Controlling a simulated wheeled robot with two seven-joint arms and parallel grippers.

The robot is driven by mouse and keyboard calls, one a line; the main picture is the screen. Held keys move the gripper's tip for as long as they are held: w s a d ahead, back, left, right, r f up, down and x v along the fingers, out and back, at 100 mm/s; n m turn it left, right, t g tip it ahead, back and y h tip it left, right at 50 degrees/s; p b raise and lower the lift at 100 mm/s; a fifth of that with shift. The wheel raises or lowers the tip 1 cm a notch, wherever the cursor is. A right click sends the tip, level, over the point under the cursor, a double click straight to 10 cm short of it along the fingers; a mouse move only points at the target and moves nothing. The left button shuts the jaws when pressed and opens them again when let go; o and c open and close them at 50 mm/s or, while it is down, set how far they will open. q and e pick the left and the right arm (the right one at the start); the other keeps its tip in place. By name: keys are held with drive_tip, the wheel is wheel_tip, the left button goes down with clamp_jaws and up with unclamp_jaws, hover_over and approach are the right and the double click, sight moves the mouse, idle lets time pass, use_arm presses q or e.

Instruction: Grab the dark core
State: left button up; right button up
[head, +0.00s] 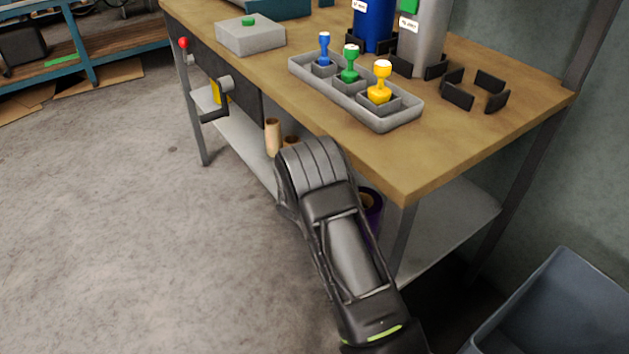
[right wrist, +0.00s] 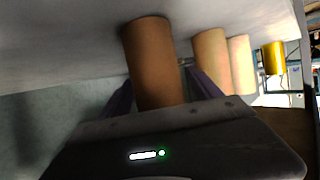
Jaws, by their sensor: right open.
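The dark core (right wrist: 150,62) is a brown tube in the middle of the right wrist view, darker than the tubes beside it. My right gripper (right wrist: 160,85) is open, with its purplish fingers on either side of the dark core. The near end of the core is hidden behind the gripper body, and I cannot tell whether the fingers touch it. In the head view my right arm hides most of this spot; a brown and purple patch shows just right of the arm. My left gripper is not in view.
Two lighter tan cores (right wrist: 209,62) (right wrist: 241,65) and a gold roll (right wrist: 274,58) stand to the right. The workbench (head: 330,118) overhangs the lower shelf (head: 455,228). A grey tray (head: 395,122) of coloured stamps is on top. A grey bin (head: 560,300) stands at lower right.

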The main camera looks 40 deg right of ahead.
drive_tip(key=shift+c, duration=0.4)
drive_tip(key=c, duration=1.4)
